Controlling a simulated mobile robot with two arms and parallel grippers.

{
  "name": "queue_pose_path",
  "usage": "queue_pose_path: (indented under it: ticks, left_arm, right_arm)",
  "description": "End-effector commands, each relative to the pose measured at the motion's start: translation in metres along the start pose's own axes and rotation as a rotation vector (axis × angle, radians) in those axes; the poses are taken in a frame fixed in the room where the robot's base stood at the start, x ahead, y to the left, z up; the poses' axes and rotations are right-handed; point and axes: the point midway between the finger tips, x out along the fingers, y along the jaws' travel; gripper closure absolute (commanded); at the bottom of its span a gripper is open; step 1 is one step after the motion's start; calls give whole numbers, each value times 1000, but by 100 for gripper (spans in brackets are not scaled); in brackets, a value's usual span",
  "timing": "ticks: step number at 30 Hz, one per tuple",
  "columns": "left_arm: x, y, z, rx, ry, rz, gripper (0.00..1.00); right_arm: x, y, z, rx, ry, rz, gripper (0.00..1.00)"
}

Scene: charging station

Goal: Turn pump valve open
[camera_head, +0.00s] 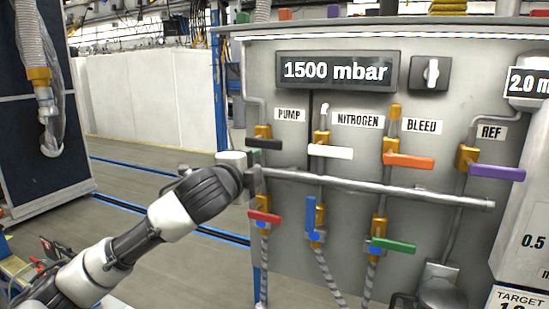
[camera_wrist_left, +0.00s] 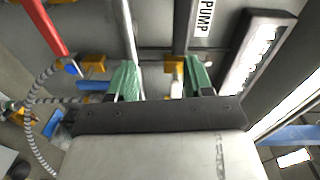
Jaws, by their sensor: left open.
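The pump valve has a black handle (camera_head: 264,144), lying roughly level on a brass body below the PUMP label (camera_head: 290,115). My left gripper (camera_head: 249,171) comes in from the left, just below and left of that handle. In the left wrist view its two green fingertips (camera_wrist_left: 160,80) stand apart, with a brass fitting (camera_wrist_left: 174,78) seen between them. A dark bar (camera_wrist_left: 185,25) runs up from that fitting; I cannot tell if it is the pump handle. No grip on the handle shows. My right gripper is not in view.
A silver horizontal pipe (camera_head: 400,190) crosses the panel close to the gripper. White (camera_head: 330,152), orange (camera_head: 408,161) and purple (camera_head: 497,172) handles are to the right. Red (camera_head: 265,217), blue (camera_head: 310,213) and green (camera_head: 393,245) handles are below. The display (camera_head: 337,71) reads 1500 mbar.

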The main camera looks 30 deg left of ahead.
Motion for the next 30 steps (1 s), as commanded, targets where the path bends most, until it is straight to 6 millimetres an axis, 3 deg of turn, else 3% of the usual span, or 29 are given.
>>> queue_pose_path:
  ticks: [3, 7, 21, 30]
  left_arm:
    - [-17, -18, -2, 61, 1, -44, 49]
    - [-16, -26, -3, 76, 0, -52, 49]
    - [62, -30, -4, 72, 0, -51, 49]
    - [86, -30, -4, 73, 2, -52, 49]
  right_arm:
    - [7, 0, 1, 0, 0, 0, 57]
    - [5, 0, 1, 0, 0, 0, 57]
    - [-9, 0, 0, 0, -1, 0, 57]
    - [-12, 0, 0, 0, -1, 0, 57]
